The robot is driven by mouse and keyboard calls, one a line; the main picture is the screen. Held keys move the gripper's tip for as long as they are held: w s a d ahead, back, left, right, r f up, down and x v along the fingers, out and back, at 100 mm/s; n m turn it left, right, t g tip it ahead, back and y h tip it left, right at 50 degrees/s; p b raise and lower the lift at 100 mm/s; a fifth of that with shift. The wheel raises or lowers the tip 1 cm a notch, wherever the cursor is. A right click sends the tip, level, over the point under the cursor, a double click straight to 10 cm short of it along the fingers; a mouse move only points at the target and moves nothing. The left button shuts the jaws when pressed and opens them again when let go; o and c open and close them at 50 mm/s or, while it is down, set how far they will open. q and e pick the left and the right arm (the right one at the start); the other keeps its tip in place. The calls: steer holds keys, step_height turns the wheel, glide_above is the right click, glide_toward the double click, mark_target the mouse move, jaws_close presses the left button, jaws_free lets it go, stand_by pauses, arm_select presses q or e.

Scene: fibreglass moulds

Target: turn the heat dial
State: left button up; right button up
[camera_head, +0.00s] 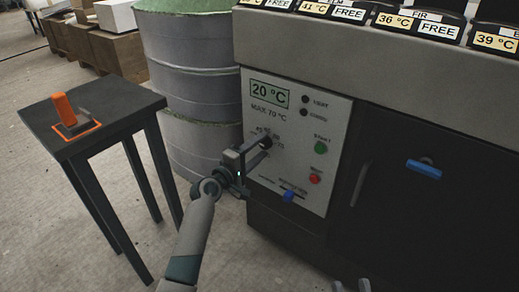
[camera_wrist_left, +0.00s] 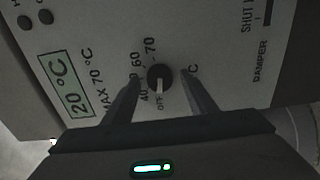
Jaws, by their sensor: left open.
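The heat dial (camera_wrist_left: 160,76) is a round black knob with a pale pointer, on a white control panel (camera_head: 318,120). In the left wrist view its pointer is towards the OFF mark, with printed numbers up to 70 around it. My left gripper (camera_head: 256,150) is in front of the panel and hides most of the dial in the head view. In the left wrist view the left gripper (camera_wrist_left: 158,82) is open, with one finger on each side of the dial and gaps between. The display (camera_head: 269,94) reads 20 °C. My right gripper (camera_head: 352,286) is barely in view at the bottom edge.
A green button (camera_head: 321,148), a red button (camera_head: 315,179) and a blue slider knob (camera_head: 289,196) are close to the dial. A blue handle (camera_head: 424,169) is on the dark door. A small table (camera_head: 110,107) with an orange lever (camera_head: 65,108) stands left; drums stand behind.

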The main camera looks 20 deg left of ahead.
arm_select(q)
steer(key=shift+c, duration=0.2)
steer(key=c, duration=1)
